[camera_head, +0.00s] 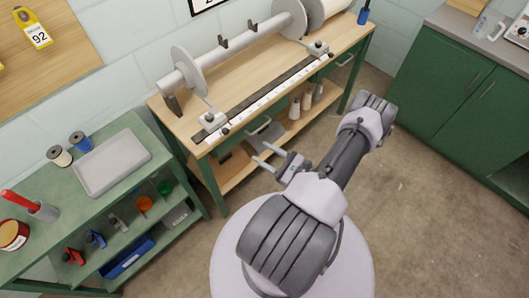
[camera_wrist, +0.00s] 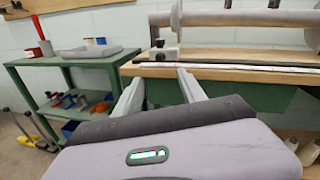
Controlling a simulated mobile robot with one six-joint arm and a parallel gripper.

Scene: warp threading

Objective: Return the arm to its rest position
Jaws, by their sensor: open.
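My gripper (camera_head: 264,156) is open and empty in the head view. It hangs in the air in front of the wooden loom table (camera_head: 185,122), near its front left part. My arm is folded, with the elbow out to the right over the floor. In the wrist view the two fingers of my gripper (camera_wrist: 161,88) stand apart and point toward the front edge of the table (camera_wrist: 220,74). Nothing is between them.
A green shelf cart (camera_head: 105,205) with a grey tray (camera_head: 112,163), spools and tools stands at the left. A warp beam (camera_head: 235,45) lies along the back of the table. Green cabinets (camera_head: 450,90) stand at the right. The concrete floor (camera_head: 420,220) at the right is clear.

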